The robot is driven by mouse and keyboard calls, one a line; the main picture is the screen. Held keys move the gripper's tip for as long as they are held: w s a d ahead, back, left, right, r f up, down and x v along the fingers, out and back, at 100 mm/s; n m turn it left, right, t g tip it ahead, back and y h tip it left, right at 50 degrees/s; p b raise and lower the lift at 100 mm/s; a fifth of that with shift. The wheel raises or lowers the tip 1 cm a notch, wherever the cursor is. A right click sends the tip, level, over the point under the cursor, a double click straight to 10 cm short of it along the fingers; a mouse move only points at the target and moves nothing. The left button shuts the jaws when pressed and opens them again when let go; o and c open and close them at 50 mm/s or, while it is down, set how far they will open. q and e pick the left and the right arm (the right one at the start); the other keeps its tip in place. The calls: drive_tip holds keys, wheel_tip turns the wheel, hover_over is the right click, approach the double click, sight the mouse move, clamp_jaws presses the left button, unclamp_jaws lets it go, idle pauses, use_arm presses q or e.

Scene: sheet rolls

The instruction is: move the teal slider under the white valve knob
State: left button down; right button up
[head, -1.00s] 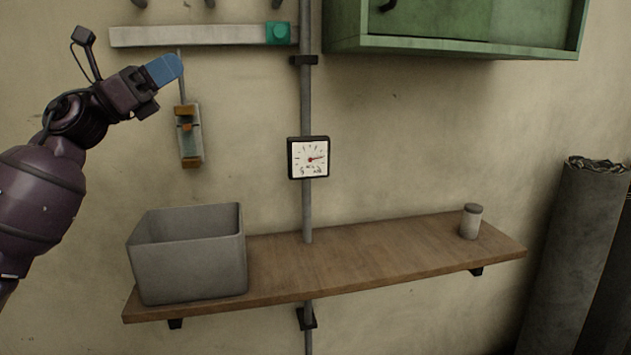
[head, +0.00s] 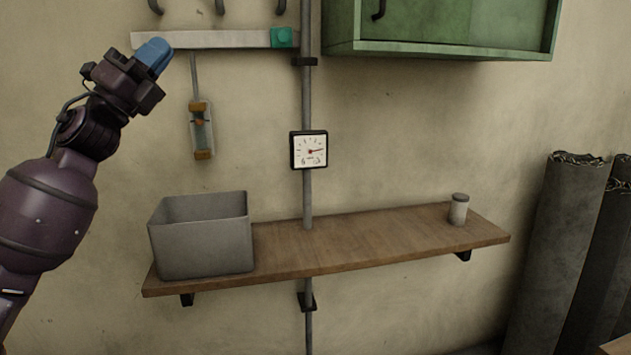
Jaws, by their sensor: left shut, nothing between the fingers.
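The teal slider (head: 282,38) sits at the right end of a pale horizontal rail (head: 205,40) on the wall, near the vertical pipe. My left gripper (head: 155,55) has blue fingertips that are shut and empty. In the picture it overlaps the left part of the rail, well left of the slider; I cannot tell whether it touches the rail. The white valve knob is not visible in this view. My right gripper is not in view.
A pipe (head: 307,100) carries a square gauge (head: 309,150). A sight glass (head: 201,132) hangs below the rail. Hooks (head: 220,7) are above it. A green cabinet (head: 440,48) is at upper right. A wooden shelf (head: 360,245) holds a grey bin (head: 203,250) and a jar (head: 459,209). Rolls (head: 553,250) stand at right.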

use_arm(q)
wheel_tip(320, 180, down, 39)
drive_tip(key=s+a+n+t+y, duration=0.1)
drive_tip(key=n+t+y, duration=0.1)
drive_tip(key=n+y, duration=0.95)
drive_tip(key=s+a+n+t+y, duration=0.15)
drive_tip(key=n+y, duration=0.45)
drive_tip(key=n, duration=1)
drive_tip(key=s+f+n+g+y, duration=0.1)
drive_tip(key=s+f+n+g, duration=0.2)
drive_tip(key=s+f, duration=0.5)
drive_tip(key=s+f+n+g+y, duration=0.15)
drive_tip(key=s+f, duration=0.35)
drive_tip(key=f, duration=0.7)
drive_tip(key=s+f+n+g, duration=0.1)
drive_tip(key=s+f+g, duration=0.1)
drive_tip(key=s+f, duration=0.4)
drive_tip(key=s+f+n+g+y, duration=0.1)
drive_tip(key=s+f, duration=0.5)
drive_tip(key=s, duration=0.6)
drive_tip(key=shift+s+f+n+g, duration=0.25)
drive_tip(key=shift+n+g, duration=0.45)
drive_tip(key=shift+g, duration=0.2)
drive_tip(key=shift+a, duration=0.1)
